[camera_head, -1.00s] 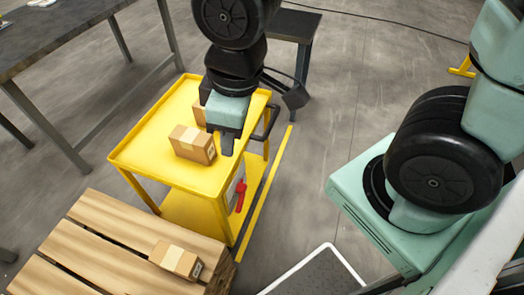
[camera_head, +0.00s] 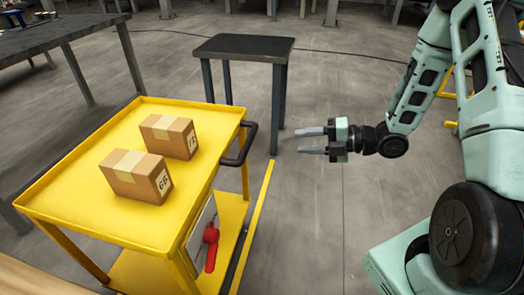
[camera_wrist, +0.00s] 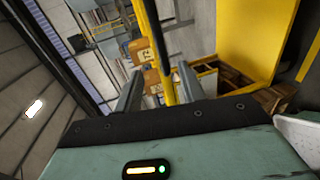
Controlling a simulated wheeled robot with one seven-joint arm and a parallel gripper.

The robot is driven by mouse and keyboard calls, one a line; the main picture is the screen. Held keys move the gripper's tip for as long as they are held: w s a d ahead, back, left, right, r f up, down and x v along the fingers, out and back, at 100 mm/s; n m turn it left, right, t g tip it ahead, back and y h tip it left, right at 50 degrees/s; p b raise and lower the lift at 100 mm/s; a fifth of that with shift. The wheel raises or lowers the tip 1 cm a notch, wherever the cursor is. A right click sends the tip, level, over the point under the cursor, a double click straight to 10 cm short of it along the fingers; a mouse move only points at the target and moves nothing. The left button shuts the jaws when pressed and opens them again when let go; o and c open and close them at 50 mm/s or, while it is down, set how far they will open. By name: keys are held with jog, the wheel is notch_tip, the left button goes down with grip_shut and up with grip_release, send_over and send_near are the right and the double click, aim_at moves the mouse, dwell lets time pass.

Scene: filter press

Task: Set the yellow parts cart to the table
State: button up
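The yellow parts cart (camera_head: 65,172) stands at the left in the head view, with two cardboard boxes on its top tray. A longer dark table (camera_head: 60,38) is at the far left. My gripper (camera_head: 312,141) is open and empty, right of the handle and clear of it, fingers pointing left. In the wrist view, the open fingers (camera_wrist: 158,92) show with yellow parts beyond.
The boxes are a nearer one (camera_head: 137,178) and a farther one (camera_head: 168,136). A yellow floor line (camera_head: 252,225) runs along the cart's right side. Bare floor (camera_head: 310,215) lies between the cart and my arm. A cable crosses the floor behind the small table.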

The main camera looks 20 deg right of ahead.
aim_at(248, 142)
jog(key=b+x, duration=0.1)
jog(key=x, duration=0.7)
jog(key=b+x, duration=0.1)
jog(key=x, duration=0.7)
jog(key=shift+w+a+r, duration=0.15)
jog(key=shift+w+a, duration=0.15)
jog(key=shift+a, duration=0.05)
grip_shut()
